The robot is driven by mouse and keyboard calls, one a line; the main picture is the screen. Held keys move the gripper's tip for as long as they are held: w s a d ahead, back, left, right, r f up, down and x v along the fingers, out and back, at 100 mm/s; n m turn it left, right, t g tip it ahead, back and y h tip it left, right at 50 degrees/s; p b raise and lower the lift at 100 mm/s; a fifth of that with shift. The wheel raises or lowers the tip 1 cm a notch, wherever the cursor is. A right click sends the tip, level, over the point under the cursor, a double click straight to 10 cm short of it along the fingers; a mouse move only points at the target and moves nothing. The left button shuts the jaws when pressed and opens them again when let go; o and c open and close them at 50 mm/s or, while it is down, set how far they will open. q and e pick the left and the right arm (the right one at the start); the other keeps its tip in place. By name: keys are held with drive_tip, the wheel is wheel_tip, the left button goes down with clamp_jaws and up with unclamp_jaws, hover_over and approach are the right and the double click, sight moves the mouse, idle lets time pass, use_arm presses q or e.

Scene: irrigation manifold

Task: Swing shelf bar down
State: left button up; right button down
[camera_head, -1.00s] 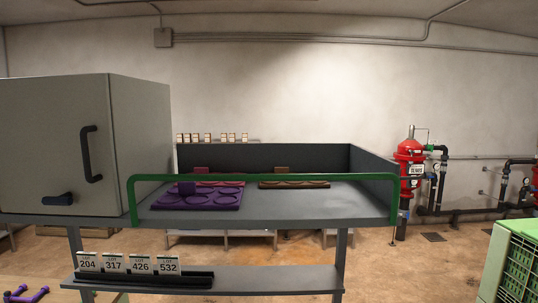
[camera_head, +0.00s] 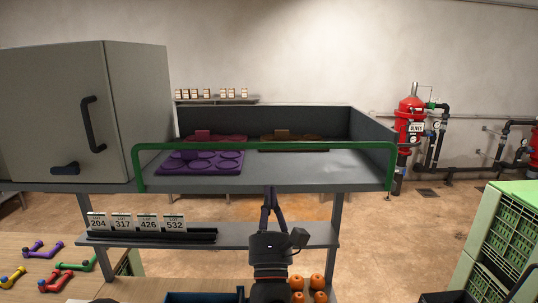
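The green shelf bar (camera_head: 265,147) is a bent tube along the front of the grey shelf (camera_head: 320,172). It stands raised, its long top run level above the shelf's front edge and its two ends coming down at the shelf's sides. My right gripper (camera_head: 269,190) comes up from the bottom middle, in front of the shelf and below the bar, apart from it. Its dark fingers meet at the tips and hold nothing that I can see. My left gripper is out of view.
Purple trays (camera_head: 200,163) and a brown tray (camera_head: 290,143) lie on the shelf behind the bar. A grey cabinet (camera_head: 70,110) stands at left. Numbered cards (camera_head: 147,225) stand on the lower shelf. Orange fruits (camera_head: 298,283) sit at the bottom, green crates (camera_head: 505,235) at right.

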drive_tip(key=shift+s+r, duration=0.1)
drive_tip(key=shift+r, duration=0.15)
drive_tip(key=p+x, duration=0.4)
drive_tip(key=x, duration=0.6)
drive_tip(key=shift+s, duration=0.1)
idle(0.3)
